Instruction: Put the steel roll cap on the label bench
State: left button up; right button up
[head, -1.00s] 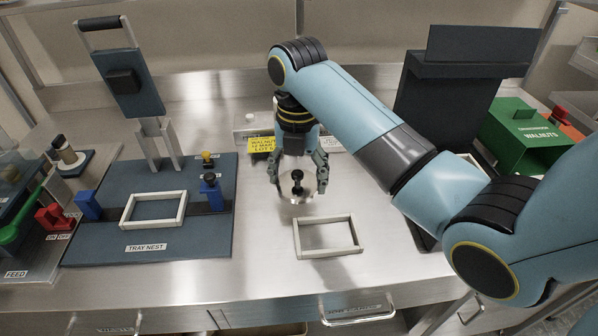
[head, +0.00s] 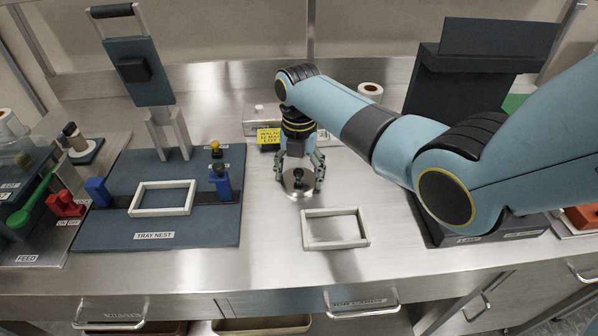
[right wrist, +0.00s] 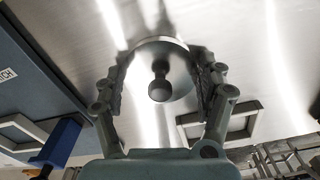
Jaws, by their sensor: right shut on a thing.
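The steel roll cap (head: 291,188) is a round shiny disc with a dark knob in its middle. My right gripper (head: 299,182) is shut on it, with a finger at each side of the disc. The right wrist view shows the cap (right wrist: 178,71) between the fingers, knob toward the camera. The cap is flat, at or just above the steel bench top (head: 270,235); I cannot tell whether it touches. No sign names the label bench; this bare steel top lies by the yellow label (head: 268,138). My left gripper is out of view.
A pale empty frame (head: 336,212) lies just in front of the cap. The tray nest board (head: 110,222), with its frame and blue posts, is at left. A dark stand (head: 465,75) is at right, and a white roll (head: 370,89) stands behind my right arm.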

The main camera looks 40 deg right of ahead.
aim_at(299, 169)
jog(key=shift+f, duration=0.15)
jog(key=o, duration=1.2)
jog(key=shift+r, duration=0.6)
notch_tip(299, 169, up, 11)
jog(key=shift+r, duration=0.1)
